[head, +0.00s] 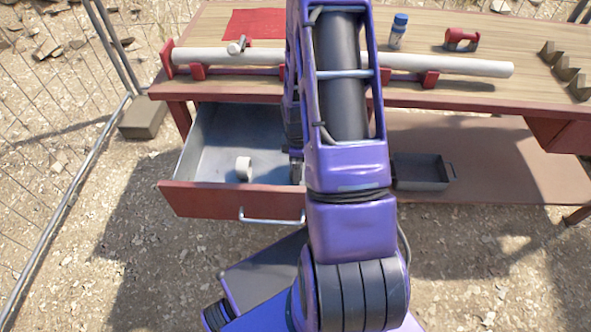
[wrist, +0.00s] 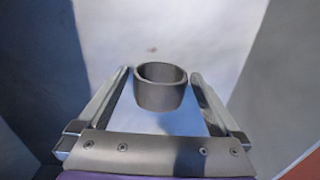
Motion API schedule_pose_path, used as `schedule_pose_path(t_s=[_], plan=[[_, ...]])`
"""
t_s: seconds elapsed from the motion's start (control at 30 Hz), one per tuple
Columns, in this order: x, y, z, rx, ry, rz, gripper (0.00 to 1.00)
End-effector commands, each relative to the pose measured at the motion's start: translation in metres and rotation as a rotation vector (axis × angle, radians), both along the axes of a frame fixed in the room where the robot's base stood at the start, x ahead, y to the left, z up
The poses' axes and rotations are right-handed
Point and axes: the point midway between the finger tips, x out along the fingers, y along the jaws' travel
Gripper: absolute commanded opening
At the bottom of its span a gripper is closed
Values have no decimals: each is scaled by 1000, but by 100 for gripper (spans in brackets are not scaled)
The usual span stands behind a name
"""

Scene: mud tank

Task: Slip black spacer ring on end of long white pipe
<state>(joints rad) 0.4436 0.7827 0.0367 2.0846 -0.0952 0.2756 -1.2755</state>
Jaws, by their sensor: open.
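The long white pipe (head: 440,64) lies level along the workbench on several red supports. Its right end sticks out past the last support, and its left end meets a red upright block (head: 167,58). The dark grey ring (wrist: 160,95), which looks like the black spacer ring, is between the fingers of my gripper (wrist: 160,74) in the wrist view. My gripper is open, with a narrow gap showing on each side of the ring. In the head view my arm hides this ring and most of my gripper, which is down at the open drawer (head: 232,200).
A pale ring (head: 243,168) lies in the drawer, left of my gripper. The drawer walls stand close around. On the bench are a blue-capped bottle (head: 398,31), a red object (head: 461,39) and a red cloth (head: 255,24). A grey tray (head: 422,172) sits below, at right.

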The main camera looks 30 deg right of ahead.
Motion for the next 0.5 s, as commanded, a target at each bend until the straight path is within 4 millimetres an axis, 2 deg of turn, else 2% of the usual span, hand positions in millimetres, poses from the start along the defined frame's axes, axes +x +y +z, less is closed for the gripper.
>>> schedule_pose_path(t_s=[0.1, 0.13, 0.43, 0.5], plan=[[0, 0, 0, 0, 0, 0, 100], [0, 0, 0, 0, 0, 0, 96], [0, 0, 0, 0, 0, 0, 42], [0, 0, 1, 0, 0, 0, 39]])
